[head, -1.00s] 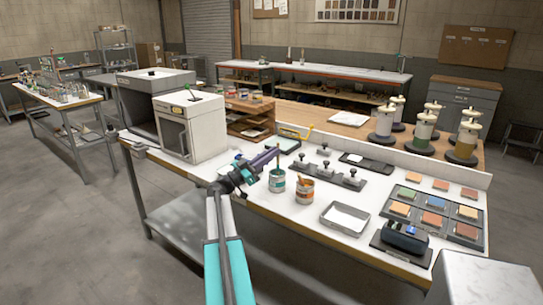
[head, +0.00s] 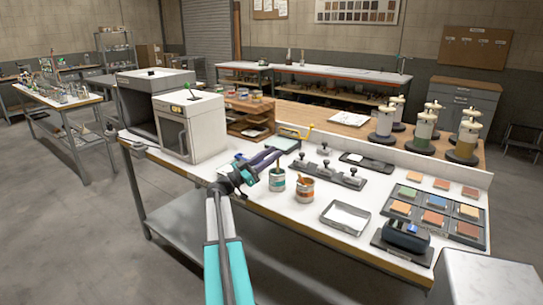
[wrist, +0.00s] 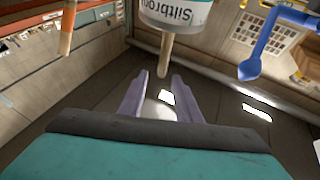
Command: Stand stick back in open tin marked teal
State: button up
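The teal-banded tin (head: 277,183) stands on the white bench top. A tan stick shows at its mouth in the head view, partly behind my gripper (head: 275,156). In the wrist view the gripper (wrist: 160,75) is open. Its two purple fingers are apart, with the end of a tan wooden stick (wrist: 166,55) between or just beyond the tips; contact cannot be told. The orange-banded tin (head: 303,191) with an orange stick stands just to the right.
A shallow tray (head: 345,218) and a dark holder with grey knobs (head: 325,172) are right of the tins. A grey-white oven (head: 190,128) stands to the left.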

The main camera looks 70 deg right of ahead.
jog(key=b+v, duration=0.3)
jog(key=v, duration=1)
jog(key=shift+w+a+f, duration=0.2)
jog(key=shift+w+a, duration=0.05)
jog(key=shift+a, duration=0.05)
dwell(1.1)
